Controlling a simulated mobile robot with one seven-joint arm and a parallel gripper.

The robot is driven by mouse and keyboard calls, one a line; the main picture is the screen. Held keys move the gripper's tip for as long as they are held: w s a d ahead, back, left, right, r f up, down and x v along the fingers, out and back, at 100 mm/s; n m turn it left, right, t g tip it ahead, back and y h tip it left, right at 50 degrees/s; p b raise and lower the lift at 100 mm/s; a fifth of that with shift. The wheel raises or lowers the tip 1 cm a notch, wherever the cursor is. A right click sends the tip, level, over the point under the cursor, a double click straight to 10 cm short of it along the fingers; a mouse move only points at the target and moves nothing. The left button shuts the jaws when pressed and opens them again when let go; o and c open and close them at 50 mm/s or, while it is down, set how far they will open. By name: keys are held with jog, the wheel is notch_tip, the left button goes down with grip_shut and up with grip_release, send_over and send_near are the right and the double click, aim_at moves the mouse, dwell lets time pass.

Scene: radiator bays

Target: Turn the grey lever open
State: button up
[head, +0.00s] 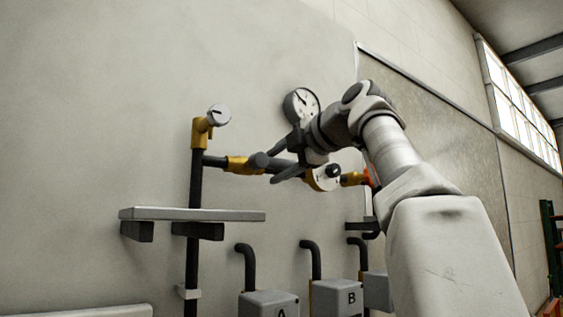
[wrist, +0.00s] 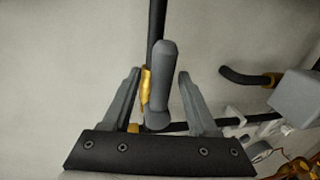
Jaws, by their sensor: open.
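The grey lever (wrist: 162,80) is a rounded bar standing in front of a brass valve body (wrist: 146,88). In the wrist view it looks roughly in line with the black pipe behind it, tilted slightly. My gripper (wrist: 160,75) is open, one finger on each side of the lever, with a visible gap to each. In the head view my gripper (head: 272,168) reaches leftward over the pipe, and the lever's rounded end (head: 258,160) shows by the brass valve (head: 239,164). The rest of the lever is partly hidden by my fingers there. Contact is not visible.
A capped brass fitting (head: 210,124) tops the upright pipe at left. A grey shelf (head: 192,214) juts out below. Grey boxes marked A (head: 268,304) and B (head: 337,298) stand lower down.

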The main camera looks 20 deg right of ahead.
jog(key=v, duration=1.7)
jog(key=shift+s+b, duration=0.2)
jog(key=shift+b, duration=0.2)
jog(key=shift+d, duration=0.15)
